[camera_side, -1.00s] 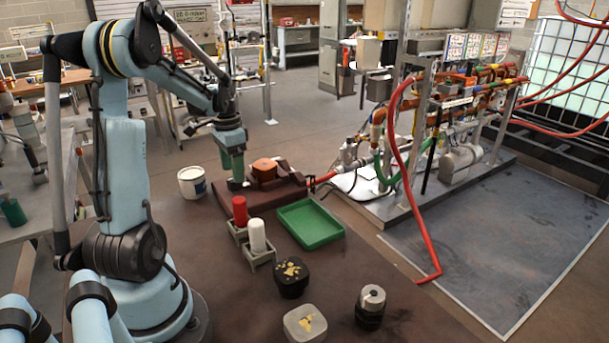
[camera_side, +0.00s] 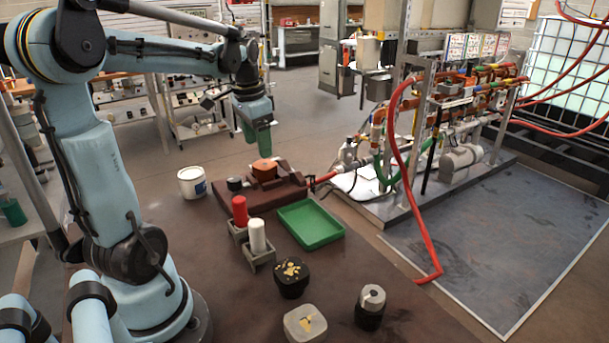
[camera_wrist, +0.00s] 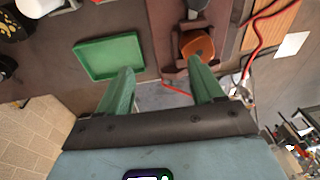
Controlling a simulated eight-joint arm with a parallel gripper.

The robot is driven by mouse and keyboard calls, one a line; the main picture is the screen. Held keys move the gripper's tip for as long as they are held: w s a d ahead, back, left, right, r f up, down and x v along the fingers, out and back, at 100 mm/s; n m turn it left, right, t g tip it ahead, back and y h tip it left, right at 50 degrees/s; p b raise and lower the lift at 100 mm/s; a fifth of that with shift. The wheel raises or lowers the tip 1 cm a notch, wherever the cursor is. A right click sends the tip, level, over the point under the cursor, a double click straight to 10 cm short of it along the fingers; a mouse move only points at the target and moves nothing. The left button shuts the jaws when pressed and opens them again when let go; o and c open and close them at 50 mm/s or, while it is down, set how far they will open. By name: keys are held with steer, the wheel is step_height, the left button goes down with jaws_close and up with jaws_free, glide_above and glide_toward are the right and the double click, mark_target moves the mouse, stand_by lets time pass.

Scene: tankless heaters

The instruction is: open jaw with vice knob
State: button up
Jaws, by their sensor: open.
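The brown vice (camera_side: 288,183) sits at the far end of the dark worktop, with an orange block (camera_side: 264,168) at its jaws. Its dark round knob (camera_side: 235,184) sticks out on the left side. My green gripper (camera_side: 259,156) is above the vice, close over the orange block in the side view, and apart from the knob. In the wrist view my gripper (camera_wrist: 162,72) has its two fingers spread with nothing between them. The orange block (camera_wrist: 197,45) shows just past the right fingertip, and the dark knob (camera_wrist: 198,5) is at the top edge, partly cut off.
A green tray (camera_side: 311,225) lies in front of the vice. Red (camera_side: 240,210) and white (camera_side: 257,235) cylinders stand in grey holders to its left. A white bucket (camera_side: 192,182) is left of the knob. A red hose (camera_side: 403,180) and pipe rig stand at right.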

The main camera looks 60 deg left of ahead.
steer(key=d+f+t, duration=0.2)
steer(key=d+t, duration=0.2)
steer(key=d, duration=1.6)
steer(key=shift+w+f+t+h, duration=0.2)
steer(key=shift+w+t+h, duration=0.1)
steer(key=shift+t, duration=0.1)
steer(key=shift+d, duration=0.1)
